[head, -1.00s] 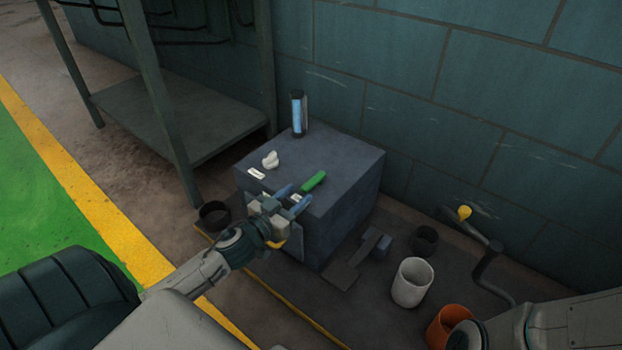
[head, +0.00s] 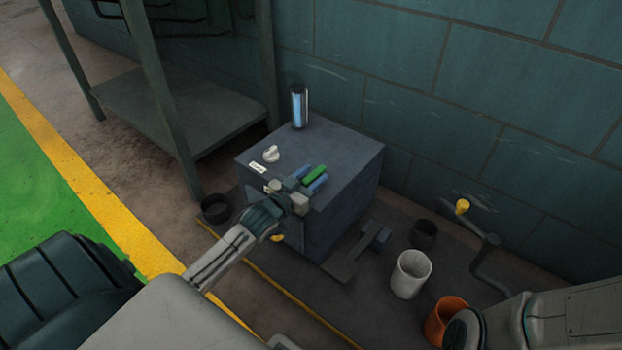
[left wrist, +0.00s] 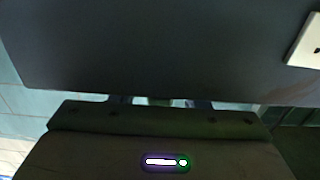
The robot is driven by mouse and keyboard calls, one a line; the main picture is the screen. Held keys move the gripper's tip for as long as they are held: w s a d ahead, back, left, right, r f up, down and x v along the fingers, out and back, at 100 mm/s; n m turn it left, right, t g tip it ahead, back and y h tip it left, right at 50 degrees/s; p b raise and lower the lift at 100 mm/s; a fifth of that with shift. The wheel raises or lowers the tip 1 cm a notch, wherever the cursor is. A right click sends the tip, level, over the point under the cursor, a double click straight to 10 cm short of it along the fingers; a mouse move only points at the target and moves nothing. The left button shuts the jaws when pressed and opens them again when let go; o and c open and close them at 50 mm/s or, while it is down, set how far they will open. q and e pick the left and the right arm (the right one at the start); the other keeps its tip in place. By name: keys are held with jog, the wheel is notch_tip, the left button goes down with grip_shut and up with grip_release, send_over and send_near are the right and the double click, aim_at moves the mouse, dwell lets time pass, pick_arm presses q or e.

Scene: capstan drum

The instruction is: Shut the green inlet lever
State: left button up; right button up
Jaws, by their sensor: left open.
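The green lever (head: 314,173) lies at the near edge of the top of a blue-grey box (head: 345,160). My left gripper (head: 309,177) is open, with one blue finger on each side of the lever. I cannot tell whether the fingers touch it. The gripper's body hides the lever's near end and its pivot. In the left wrist view the finger bases show past the dark palm, with a small pale-green patch (left wrist: 160,100) between them.
A white knob (head: 271,154), a small label (head: 257,168) and a blue gauge tube (head: 299,106) are on the box. A metal rack (head: 200,115) stands left.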

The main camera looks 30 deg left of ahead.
pick_arm(q)
grip_shut()
jog(key=shift+r, duration=0.1)
dwell(0.4)
